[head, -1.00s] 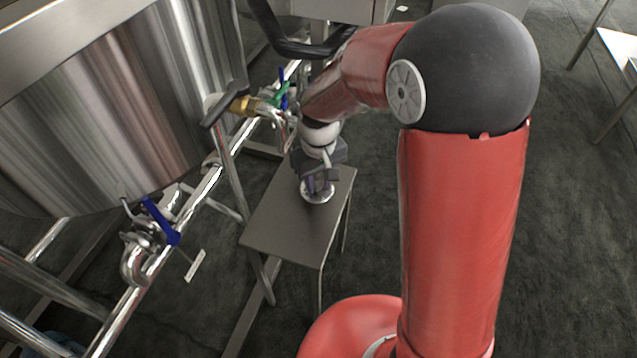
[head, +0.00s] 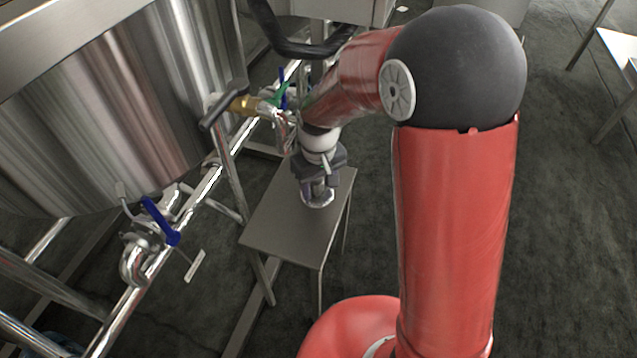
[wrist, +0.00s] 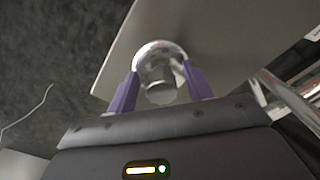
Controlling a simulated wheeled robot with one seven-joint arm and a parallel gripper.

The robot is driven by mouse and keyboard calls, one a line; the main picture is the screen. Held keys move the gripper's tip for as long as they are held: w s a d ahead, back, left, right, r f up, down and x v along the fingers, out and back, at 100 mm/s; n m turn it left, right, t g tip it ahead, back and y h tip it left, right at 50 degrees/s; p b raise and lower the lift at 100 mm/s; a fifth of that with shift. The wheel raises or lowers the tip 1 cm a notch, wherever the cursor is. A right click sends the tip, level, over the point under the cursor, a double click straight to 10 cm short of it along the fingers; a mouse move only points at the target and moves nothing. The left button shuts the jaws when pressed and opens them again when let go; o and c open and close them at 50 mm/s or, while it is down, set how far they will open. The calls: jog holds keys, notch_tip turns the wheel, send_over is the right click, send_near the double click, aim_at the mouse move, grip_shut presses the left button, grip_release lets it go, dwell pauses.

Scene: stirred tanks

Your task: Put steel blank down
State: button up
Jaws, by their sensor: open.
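The steel blank (head: 318,201) is a shiny round metal piece on the small grey table (head: 285,226), towards its far right part. In the wrist view the blank (wrist: 157,60) lies between and just beyond my gripper's purple fingers, over the grey tabletop (wrist: 225,40). My gripper (head: 318,192) points down just above the blank in the head view. In the wrist view my gripper (wrist: 161,90) is open, one finger on each side of the blank. I cannot tell whether a finger still touches it.
A large steel tank (head: 110,110) stands to the left, with pipes and a blue-handled valve (head: 160,220) below it. The front of the tabletop is bare. Dark floor (head: 570,220) lies open at right.

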aim_at(319, 182)
notch_tip(319, 182, up, 12)
jog(key=shift+r+p, duration=0.15)
jog(key=shift+p, duration=0.25)
